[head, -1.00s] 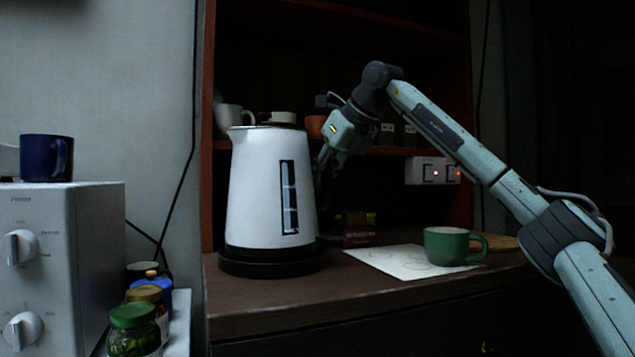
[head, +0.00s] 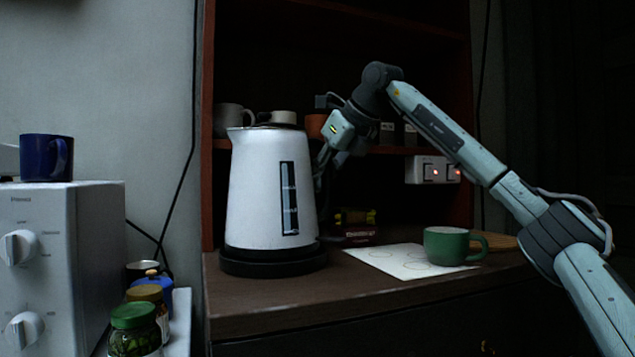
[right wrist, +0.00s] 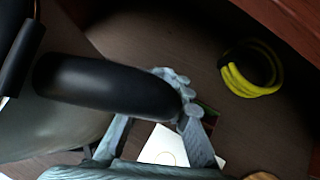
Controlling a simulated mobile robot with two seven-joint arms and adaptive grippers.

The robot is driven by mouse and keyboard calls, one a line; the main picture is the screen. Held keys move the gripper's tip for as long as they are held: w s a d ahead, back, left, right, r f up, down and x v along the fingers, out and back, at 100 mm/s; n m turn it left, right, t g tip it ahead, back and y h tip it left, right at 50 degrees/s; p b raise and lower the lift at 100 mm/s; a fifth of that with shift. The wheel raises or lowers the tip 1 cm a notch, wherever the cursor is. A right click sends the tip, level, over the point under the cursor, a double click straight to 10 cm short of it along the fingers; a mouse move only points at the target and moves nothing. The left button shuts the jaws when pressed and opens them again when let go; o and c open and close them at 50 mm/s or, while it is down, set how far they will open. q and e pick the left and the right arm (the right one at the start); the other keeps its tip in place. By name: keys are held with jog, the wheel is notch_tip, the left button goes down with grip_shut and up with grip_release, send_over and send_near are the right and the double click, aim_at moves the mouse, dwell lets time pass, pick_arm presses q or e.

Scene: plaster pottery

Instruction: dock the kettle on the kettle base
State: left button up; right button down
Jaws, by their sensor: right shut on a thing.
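The white kettle (head: 262,190) with a dark level window stands upright on the round black kettle base (head: 273,268) at the left end of the counter. Its dark bottom band appears to sit centred on the base, with no gap that I can see. My right gripper (head: 320,172) is at the kettle's right side, partly hidden behind it. In the right wrist view its fingers (right wrist: 181,97) are shut around the black kettle handle (right wrist: 105,86). My left gripper is not in view.
A green mug (head: 446,246) stands on a white sheet (head: 395,262) right of the kettle. A small dark red box (head: 350,235) lies behind. Jars (head: 135,328) and a white appliance (head: 70,255) with a blue mug (head: 46,157) are at left. A yellow coil (right wrist: 247,80) lies on the counter.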

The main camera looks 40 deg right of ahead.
aim_at(330, 166)
jog(key=shift+f+b, duration=0.3)
jog(key=shift+f, duration=0.05)
jog(key=c, duration=1.7)
grip_release()
jog(key=shift+a, duration=0.1)
jog(key=shift+p+v, duration=0.9)
jog(key=shift+v, duration=1.25)
jog(key=shift+p+v, duration=1.3)
jog(key=shift+v, duration=1.75)
jog(key=shift+s+r, duration=0.15)
jog(key=shift+s, duration=0.1)
